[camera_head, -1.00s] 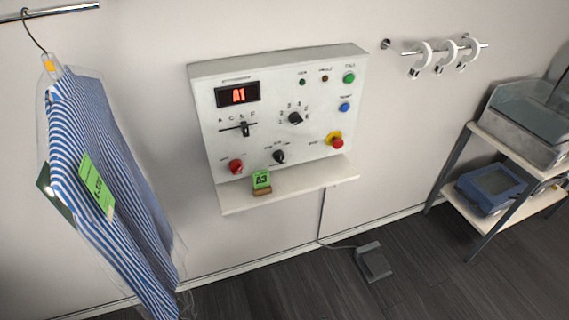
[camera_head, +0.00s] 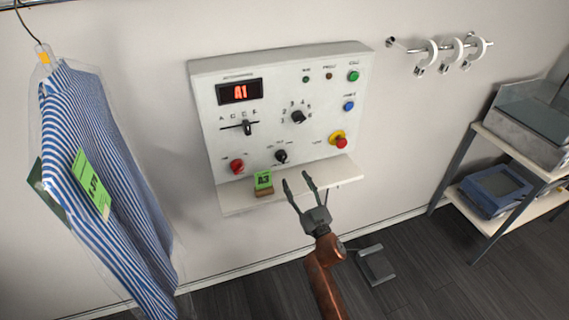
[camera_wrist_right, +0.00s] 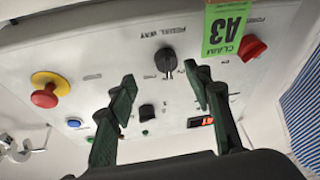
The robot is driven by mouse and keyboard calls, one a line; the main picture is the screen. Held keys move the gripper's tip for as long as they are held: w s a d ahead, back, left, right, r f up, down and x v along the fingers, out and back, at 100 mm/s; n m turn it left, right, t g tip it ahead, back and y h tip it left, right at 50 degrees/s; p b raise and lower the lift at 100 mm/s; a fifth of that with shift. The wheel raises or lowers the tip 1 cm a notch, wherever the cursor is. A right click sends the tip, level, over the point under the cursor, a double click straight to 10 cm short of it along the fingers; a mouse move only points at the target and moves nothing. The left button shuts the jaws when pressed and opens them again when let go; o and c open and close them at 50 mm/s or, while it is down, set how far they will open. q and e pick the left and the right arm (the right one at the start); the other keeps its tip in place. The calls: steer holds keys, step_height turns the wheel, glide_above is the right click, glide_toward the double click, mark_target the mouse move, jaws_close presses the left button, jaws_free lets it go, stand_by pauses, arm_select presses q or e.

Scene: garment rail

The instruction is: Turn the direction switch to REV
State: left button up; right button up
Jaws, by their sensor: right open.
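The control panel (camera_head: 225,120) is a white box on the wall. A small black rotary knob (camera_head: 281,156), which looks like the direction switch, sits low in its middle, between a red knob and the emergency stop. Its labels are too small to read surely. In the right wrist view, upside down, the knob (camera_wrist_right: 166,60) shows between the fingertips, still apart from them. My right gripper (camera_head: 298,180) is open and empty, in front of the shelf and below the knob; its fingers also show in the wrist view (camera_wrist_right: 159,75). My left gripper is out of view.
A green A3 tag (camera_head: 263,180) stands on the panel's shelf (camera_head: 335,172), left of my right gripper. The red knob (camera_head: 237,166) and emergency stop (camera_head: 340,141) flank the black knob. A striped shirt (camera_head: 100,170) hangs at left. A cart (camera_head: 480,190) stands at right.

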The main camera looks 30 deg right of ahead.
mark_target(282, 157)
steer(key=a+r+x, duration=0.1)
steer(key=x, duration=0.7)
steer(key=shift+t+y+b, duration=0.3)
steer(key=shift+c, duration=0.5)
steer(key=c, duration=1)
steer(key=shift+n, duration=0.3)
steer(key=shift+c, duration=0.2)
